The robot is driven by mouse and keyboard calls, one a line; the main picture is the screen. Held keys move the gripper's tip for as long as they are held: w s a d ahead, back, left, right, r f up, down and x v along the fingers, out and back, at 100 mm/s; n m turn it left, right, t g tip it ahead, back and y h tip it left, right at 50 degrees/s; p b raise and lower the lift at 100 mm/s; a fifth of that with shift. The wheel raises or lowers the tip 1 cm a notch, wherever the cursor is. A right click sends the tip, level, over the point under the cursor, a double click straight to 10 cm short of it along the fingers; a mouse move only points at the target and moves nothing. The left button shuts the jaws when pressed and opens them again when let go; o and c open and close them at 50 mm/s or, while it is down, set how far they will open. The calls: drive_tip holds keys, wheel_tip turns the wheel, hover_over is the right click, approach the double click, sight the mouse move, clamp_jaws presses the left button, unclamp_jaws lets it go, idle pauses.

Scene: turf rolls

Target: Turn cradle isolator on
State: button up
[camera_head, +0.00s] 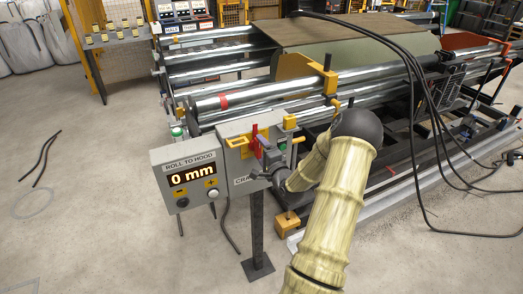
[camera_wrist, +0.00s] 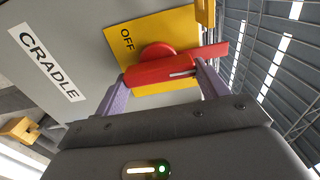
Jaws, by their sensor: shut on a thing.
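The cradle isolator is a red rotary handle (camera_wrist: 172,66) on a yellow plate (camera_wrist: 122,38) marked OFF, on a grey box (camera_wrist: 38,35) labelled CRADLE. In the wrist view the red bar runs across the picture between my two purple-grey fingers. In the head view the handle (camera_head: 255,138) stands roughly upright on the grey box (camera_head: 231,158). My gripper (camera_wrist: 163,80) is shut on the handle. My gripper (camera_head: 267,158) and arm hide part of the box and its label in the head view. No ON mark is visible.
A post (camera_head: 257,235) stands below. Behind are the roller frame (camera_head: 270,98) and black hanging cables (camera_head: 415,75). The floor at left is mostly clear.

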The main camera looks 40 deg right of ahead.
idle(0.3)
drive_tip(key=o, duration=1)
drive_tip(key=shift+s, duration=0.1)
drive_tip(key=b+v, duration=0.3)
drive_tip(key=v, duration=1.4)
drive_tip(key=shift+s+d+f, duration=0.1)
drive_tip(key=shift+s, duration=0.1)
